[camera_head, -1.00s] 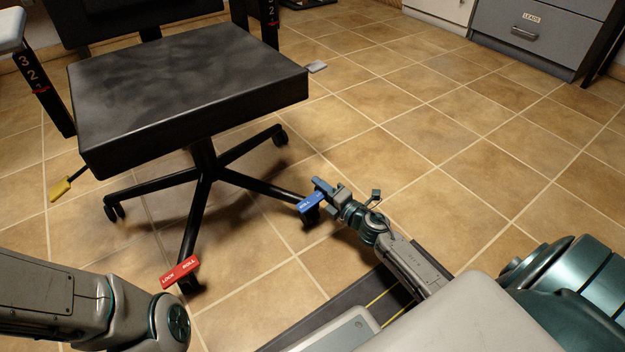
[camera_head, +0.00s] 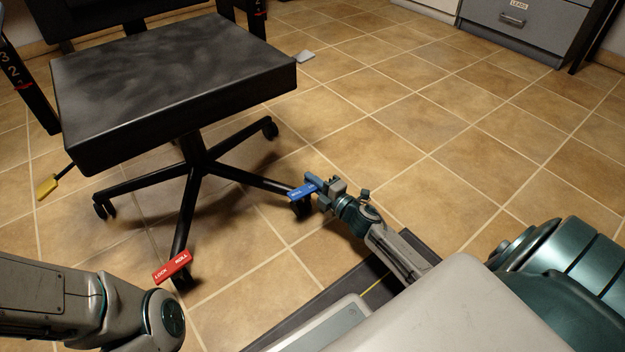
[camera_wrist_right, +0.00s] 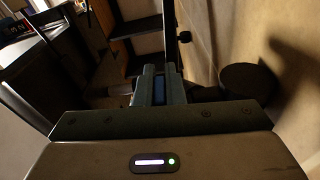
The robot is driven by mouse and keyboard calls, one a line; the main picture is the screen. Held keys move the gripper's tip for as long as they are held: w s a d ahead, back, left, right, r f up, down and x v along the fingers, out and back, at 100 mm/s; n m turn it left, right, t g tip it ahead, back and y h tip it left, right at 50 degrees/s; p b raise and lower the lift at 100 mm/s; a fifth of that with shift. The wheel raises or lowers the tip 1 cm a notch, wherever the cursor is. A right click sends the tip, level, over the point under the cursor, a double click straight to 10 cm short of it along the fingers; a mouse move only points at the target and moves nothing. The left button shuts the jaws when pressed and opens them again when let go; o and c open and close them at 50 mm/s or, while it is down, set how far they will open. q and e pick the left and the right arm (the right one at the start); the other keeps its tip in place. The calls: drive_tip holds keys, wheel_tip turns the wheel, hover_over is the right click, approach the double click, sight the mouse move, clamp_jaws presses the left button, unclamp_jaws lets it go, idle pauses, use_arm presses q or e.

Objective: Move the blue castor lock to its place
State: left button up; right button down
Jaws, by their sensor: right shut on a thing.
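The blue castor lock (camera_head: 301,191) is a small blue bar with white lettering, on the castor at the end of the chair's right-hand leg. My right gripper (camera_head: 318,186) is shut on it from the right in the head view. In the right wrist view the right gripper's fingers (camera_wrist_right: 158,88) are close together with a blue strip between them. The black office chair (camera_head: 170,80) stands on a dark five-legged base. The left arm comes in at the lower left, but its gripper is not in view.
A red castor lock (camera_head: 172,267) marked LOCK and ROLL sits on the front castor, near my left arm. A yellow-handled lever (camera_head: 47,187) sticks out left of the seat. Grey drawers (camera_head: 525,25) stand at the back right. The tiled floor (camera_head: 430,130) between is clear.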

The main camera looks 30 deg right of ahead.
drive_tip(key=shift+f+m, duration=0.2)
drive_tip(key=shift+m, duration=0.5)
drive_tip(key=c, duration=1.5)
unclamp_jaws()
drive_tip(key=shift+s+d+f+p, duration=0.1)
drive_tip(key=shift+s+d+p, duration=0.4)
drive_tip(key=shift+s, duration=1.25)
drive_tip(key=shift+s+d+p, duration=0.15)
drive_tip(key=shift+s+p, duration=0.6)
drive_tip(key=shift+s, duration=1)
drive_tip(key=shift+s+d+f+p, duration=0.1)
drive_tip(key=shift+s+d+p, duration=0.4)
drive_tip(key=shift+s, duration=1.25)
drive_tip(key=shift+a, duration=0.15)
